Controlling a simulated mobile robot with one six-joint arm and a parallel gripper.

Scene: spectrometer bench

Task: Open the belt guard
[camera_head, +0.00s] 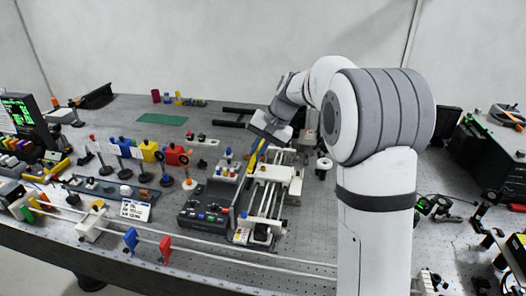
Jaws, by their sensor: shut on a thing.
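The belt guard (254,158) appears to be the narrow yellow piece at the far left of a white-and-grey rail stage (265,200). It stands tilted, its upper end towards my gripper. My gripper (262,138) is at the end of my arm, which reaches in from the right, and points down at the guard's upper end. It is shut on the guard there. The fingertips are small and partly hidden, so the exact contact is unclear.
A control box (205,208) with coloured buttons stands left of the stage. Coloured optics on posts (150,152) line the left. A white round part (324,164) is right of the stage. Long rails (210,250) cross the front. The back-left bench around the green mat (163,119) is fairly clear.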

